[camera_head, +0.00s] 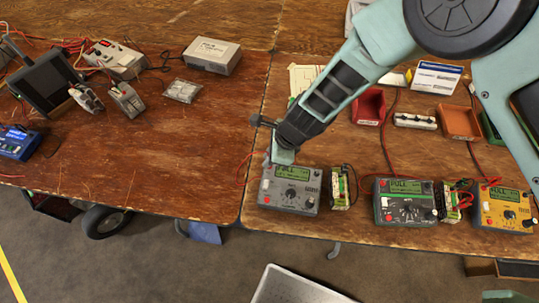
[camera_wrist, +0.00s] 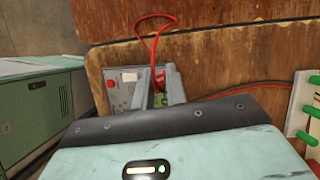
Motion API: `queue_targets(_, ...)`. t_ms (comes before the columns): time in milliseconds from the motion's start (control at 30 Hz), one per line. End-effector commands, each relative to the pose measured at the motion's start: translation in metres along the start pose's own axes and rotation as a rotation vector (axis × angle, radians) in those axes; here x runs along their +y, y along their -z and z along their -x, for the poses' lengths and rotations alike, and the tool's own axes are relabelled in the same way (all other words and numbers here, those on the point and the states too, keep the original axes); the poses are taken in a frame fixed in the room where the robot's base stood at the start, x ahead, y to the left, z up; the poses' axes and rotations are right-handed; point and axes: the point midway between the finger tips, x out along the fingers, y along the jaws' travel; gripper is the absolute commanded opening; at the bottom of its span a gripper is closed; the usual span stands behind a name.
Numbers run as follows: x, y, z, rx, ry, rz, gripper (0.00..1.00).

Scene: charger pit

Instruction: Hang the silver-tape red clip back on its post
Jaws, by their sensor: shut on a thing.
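My gripper (camera_head: 283,155) is just behind the upper left edge of the silver-grey charger (camera_head: 290,191). In the wrist view my two grey fingers (camera_wrist: 159,88) are shut on a red clip (camera_wrist: 161,80), with its red lead looping up behind. The silver tape cannot be made out. The clip is hidden in the head view. The silver-grey charger also shows in the wrist view (camera_wrist: 124,76), beyond and left of the fingers. Its front has small knobs and a green screen; I cannot tell which part is the clip's post.
A dark green charger (camera_head: 404,202) and a yellow charger (camera_head: 504,207) stand to the right, with battery packs (camera_head: 340,188) between. Red bin (camera_head: 369,107) and orange bin (camera_head: 459,123) sit behind. Red leads cross the bench (camera_head: 230,130). The bench's left middle is clear.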

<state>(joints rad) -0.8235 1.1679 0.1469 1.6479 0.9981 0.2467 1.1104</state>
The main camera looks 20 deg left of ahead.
Motion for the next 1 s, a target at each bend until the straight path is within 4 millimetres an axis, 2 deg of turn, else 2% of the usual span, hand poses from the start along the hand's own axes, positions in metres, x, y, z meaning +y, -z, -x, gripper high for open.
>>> queue_targets(933,0.0000,0.0013,-0.0029,0.000,0.000,0.000,0.01)
queue_targets(967,0.0000,0.0013,-0.0029,0.000,0.000,0.000,0.20)
queue_targets(1000,0.0000,0.0013,-0.0029,0.000,0.000,0.000,0.31)
